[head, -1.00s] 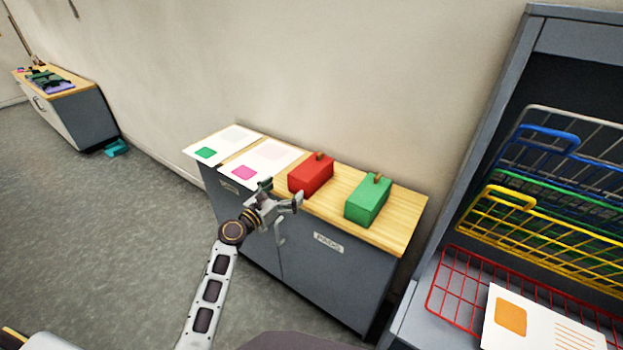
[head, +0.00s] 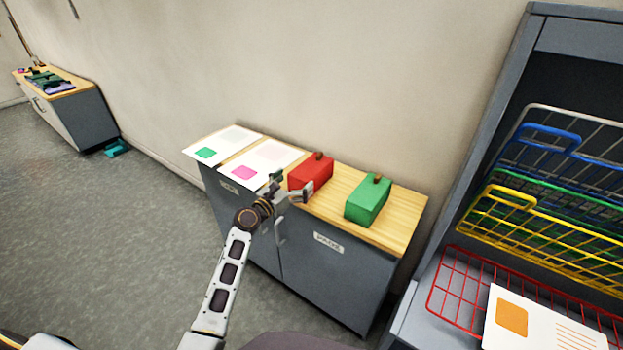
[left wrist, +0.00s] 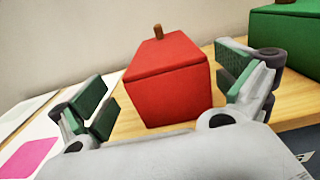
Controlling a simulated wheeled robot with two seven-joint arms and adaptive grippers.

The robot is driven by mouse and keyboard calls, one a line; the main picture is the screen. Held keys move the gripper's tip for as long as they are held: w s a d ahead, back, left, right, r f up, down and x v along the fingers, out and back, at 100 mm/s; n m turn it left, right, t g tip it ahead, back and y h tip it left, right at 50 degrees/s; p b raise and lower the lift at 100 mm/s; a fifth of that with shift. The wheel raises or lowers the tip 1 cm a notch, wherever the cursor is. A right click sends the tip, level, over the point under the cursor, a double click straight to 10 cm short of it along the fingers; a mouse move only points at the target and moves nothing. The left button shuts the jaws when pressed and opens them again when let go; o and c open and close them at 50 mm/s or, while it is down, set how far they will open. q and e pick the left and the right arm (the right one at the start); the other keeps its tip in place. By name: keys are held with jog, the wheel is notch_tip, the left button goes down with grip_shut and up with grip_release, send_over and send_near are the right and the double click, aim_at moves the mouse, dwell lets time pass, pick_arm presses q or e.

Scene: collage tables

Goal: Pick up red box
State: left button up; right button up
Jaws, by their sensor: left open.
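The red box (head: 312,170) has a lid with a small brown knob and stands upright on the wooden cabinet top (head: 395,233). It also shows in the left wrist view (left wrist: 168,85), between and beyond the two fingers. My left gripper (head: 291,186) is open and empty at the front of the red box, its fingers spread to either side. In the left wrist view the left gripper (left wrist: 168,92) shows green finger pads, apart from the box's sides. My right gripper is not in view.
A green box (head: 368,201) stands right of the red box. Paper sheets with a green square (head: 222,143) and a pink patch (head: 262,158) lie to the left. A rack with coloured wire baskets (head: 545,230) stands at the right. A wall is behind.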

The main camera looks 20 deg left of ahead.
aim_at(306, 171)
pick_arm(q)
jog(key=shift+w+d, duration=0.1)
jog(key=shift+w, duration=0.05)
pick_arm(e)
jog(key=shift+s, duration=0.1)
pick_arm(q)
jog(key=shift+w+d+r, duration=0.15)
jog(key=shift+w+d, duration=0.2)
jog(key=shift+w, duration=0.2)
jog(key=shift+w+d+r, duration=0.15)
jog(key=shift+w+d, duration=0.2)
jog(key=shift+w, duration=0.2)
jog(key=shift+w+d, duration=0.15)
jog(key=shift+w, duration=0.15)
jog(key=shift+w+d+b, duration=0.2)
jog(key=shift+w+b, duration=0.1)
jog(key=shift+w, duration=0.5)
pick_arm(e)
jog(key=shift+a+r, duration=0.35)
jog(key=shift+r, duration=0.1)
pick_arm(q)
jog(key=shift+c, duration=0.4)
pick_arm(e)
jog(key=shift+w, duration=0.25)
pick_arm(q)
jog(key=c, duration=1)
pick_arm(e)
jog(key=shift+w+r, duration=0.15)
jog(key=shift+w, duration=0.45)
